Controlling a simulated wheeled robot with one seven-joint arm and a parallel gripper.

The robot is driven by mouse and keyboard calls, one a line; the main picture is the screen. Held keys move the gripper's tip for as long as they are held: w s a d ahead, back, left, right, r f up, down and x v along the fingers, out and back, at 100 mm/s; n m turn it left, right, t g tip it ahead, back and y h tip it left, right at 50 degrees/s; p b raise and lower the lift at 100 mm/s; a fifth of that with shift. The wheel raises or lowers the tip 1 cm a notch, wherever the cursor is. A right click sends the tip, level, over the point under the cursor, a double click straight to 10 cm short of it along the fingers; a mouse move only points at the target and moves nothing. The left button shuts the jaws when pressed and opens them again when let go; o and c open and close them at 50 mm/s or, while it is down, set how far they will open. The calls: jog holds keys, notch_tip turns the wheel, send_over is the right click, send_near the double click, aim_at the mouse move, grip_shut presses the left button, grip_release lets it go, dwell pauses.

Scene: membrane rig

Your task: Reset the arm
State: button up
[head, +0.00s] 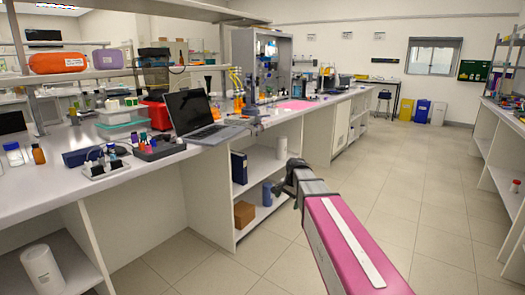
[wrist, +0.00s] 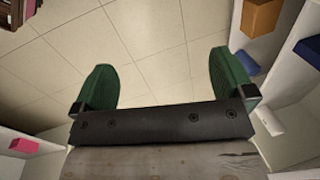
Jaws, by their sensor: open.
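My gripper (wrist: 160,85) shows in the wrist view with its two green fingers spread wide apart and nothing between them. In the head view my arm, pink with a white stripe, reaches from the lower right toward the middle, over the aisle floor. The dark gripper (head: 290,180) is at its end, in front of the bench's open shelves and apart from the bench. Its fingers are too small there to make out clearly.
A long white bench (head: 170,165) on the left carries a laptop (head: 195,115), bottles and racks. Its lower shelves hold a brown box (head: 244,214) and a blue binder (head: 239,167). Another bench (head: 505,140) stands at the right edge. The tiled aisle (head: 425,190) between is clear.

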jog(key=s+d+f+n, duration=0.2)
jog(key=s+f, duration=0.2)
jog(key=s, duration=0.3)
jog(key=s+d+f+n+g+h, duration=0.1)
jog(key=s+d+f+n, duration=0.2)
jog(key=s, duration=0.5)
jog(key=s+d+f+n+h, duration=0.1)
jog(key=s+d+f+n, duration=0.1)
jog(key=s+f, duration=0.4)
jog(key=shift+s+d+n, duration=0.35)
jog(key=shift+s+n, duration=0.25)
jog(key=shift+s, duration=0.05)
